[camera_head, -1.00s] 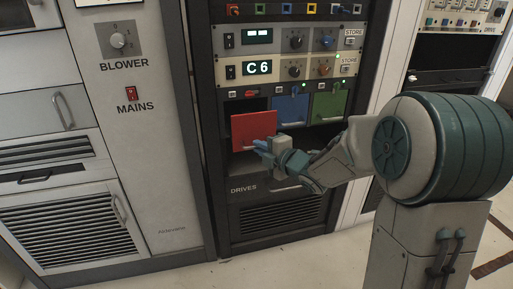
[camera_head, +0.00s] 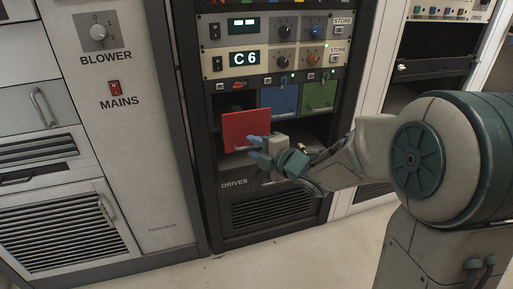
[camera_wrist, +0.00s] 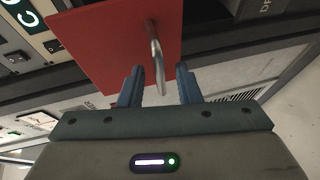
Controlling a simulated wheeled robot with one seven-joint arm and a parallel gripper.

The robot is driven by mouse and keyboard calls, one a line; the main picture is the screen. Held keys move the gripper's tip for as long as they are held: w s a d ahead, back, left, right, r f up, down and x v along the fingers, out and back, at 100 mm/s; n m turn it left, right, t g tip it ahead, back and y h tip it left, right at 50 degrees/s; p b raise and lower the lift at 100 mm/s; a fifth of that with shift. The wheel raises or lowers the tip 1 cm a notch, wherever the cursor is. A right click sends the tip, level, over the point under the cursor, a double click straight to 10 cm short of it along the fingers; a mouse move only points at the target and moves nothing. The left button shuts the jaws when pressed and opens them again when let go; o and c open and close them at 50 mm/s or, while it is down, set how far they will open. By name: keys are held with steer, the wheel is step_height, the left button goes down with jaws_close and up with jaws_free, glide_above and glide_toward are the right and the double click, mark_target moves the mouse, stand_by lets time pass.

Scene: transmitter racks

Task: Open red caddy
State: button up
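The red caddy (camera_head: 246,130) is a red front panel with a metal handle along its lower part, in the rack's drive row. It stands lower and further forward in the picture than its blue and green neighbours, with a dark gap above it. My gripper (camera_head: 258,148) is at the panel's lower right, its blue fingers apart. In the wrist view, the red panel (camera_wrist: 110,40) fills the top and the handle (camera_wrist: 156,45) runs down between the two spread fingertips (camera_wrist: 160,70). I cannot tell whether a finger touches the handle.
The blue caddy (camera_head: 280,98) and green caddy (camera_head: 320,95) sit just right of the red one. Above them is a panel with a C6 display (camera_head: 244,58). A dark opening lies below them. A grey cabinet with a mains switch (camera_head: 115,88) stands left. The floor (camera_head: 300,255) in front is clear.

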steer(key=shift+s, duration=0.1)
steer(key=p+v, duration=0.2)
steer(key=v, duration=1.1)
steer(key=shift+s+d, duration=0.25)
steer(key=shift+r, duration=0.2)
steer(key=d+r+m+h+p, duration=1.1)
steer(key=r+m+p, duration=0.3)
steer(key=r+p, duration=0.3)
steer(key=s+a+r+m+g+p, duration=0.2)
steer(key=s+r+m+g+p, duration=0.6)
steer(key=s+p, duration=0.8)
step_height(320, 180, up, 3)
steer(key=m, duration=0.4)
steer(key=shift+r+g+p, duration=0.25)
steer(key=shift+g+p, duration=0.05)
steer(key=shift+g, duration=0.1)
